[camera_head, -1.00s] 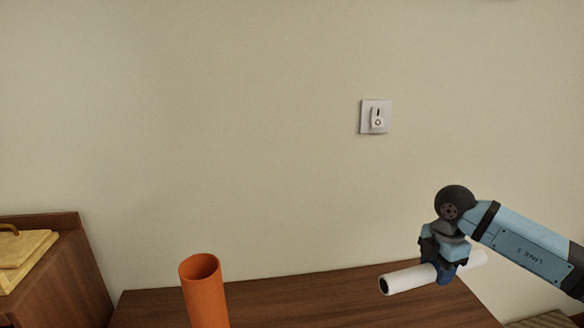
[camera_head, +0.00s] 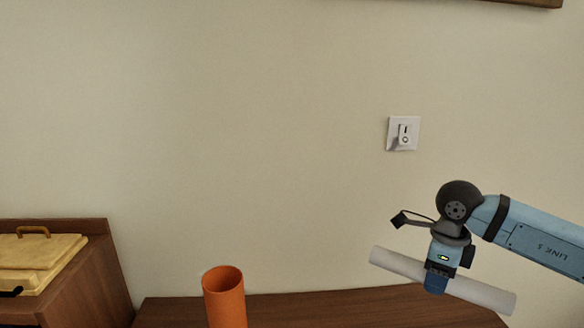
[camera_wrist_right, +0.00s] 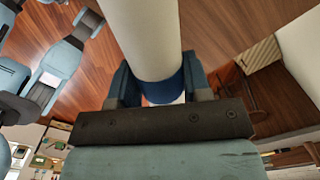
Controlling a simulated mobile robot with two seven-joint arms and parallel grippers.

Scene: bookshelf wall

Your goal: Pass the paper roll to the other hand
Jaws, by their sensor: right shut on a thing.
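The white paper roll (camera_head: 398,263) is a long tube held level, tilted down to the right, above the right part of the table in the head view. My right gripper (camera_head: 437,284) is shut on it around its middle. In the right wrist view the paper roll (camera_wrist_right: 148,38) runs up between the fingers of the right gripper (camera_wrist_right: 163,88). My left gripper does not show in the head view.
An orange open cylinder (camera_head: 224,298) stands at the front of the brown wooden table (camera_head: 320,307). A yellow lidded box (camera_head: 40,258) sits in a wooden unit (camera_head: 85,283) at the left.

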